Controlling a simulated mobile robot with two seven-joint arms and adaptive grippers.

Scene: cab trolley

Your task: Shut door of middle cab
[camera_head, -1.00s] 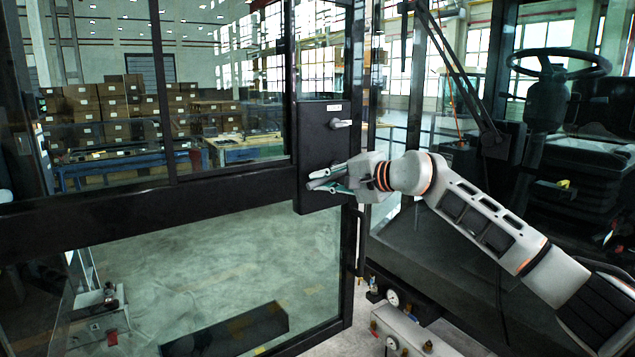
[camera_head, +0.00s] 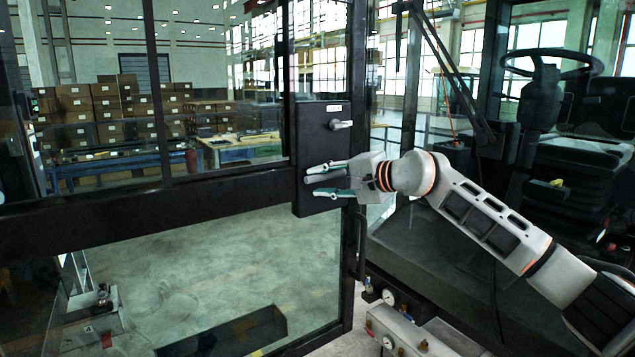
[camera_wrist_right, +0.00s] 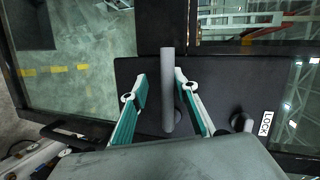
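The cab door (camera_head: 235,187) is a black-framed glass door, standing open across the left and middle of the head view. Its black lock panel (camera_head: 312,119) carries a small silver handle (camera_head: 342,124) near the top. My right gripper (camera_head: 316,184) is at the panel's lower part, its fingers apart. In the right wrist view, my right gripper (camera_wrist_right: 155,88) has its fingers on either side of a grey bar handle (camera_wrist_right: 167,85), with visible gaps on both sides. The panel (camera_wrist_right: 225,75) also shows there with a LOCK label. My left gripper is not seen.
The cab interior, with a steering wheel (camera_head: 553,63) and a seat, is at the right. Gauges on a box (camera_head: 405,330) sit low in the middle right. Stacked cartons (camera_head: 110,105) and a workbench (camera_head: 243,147) stand beyond the glass.

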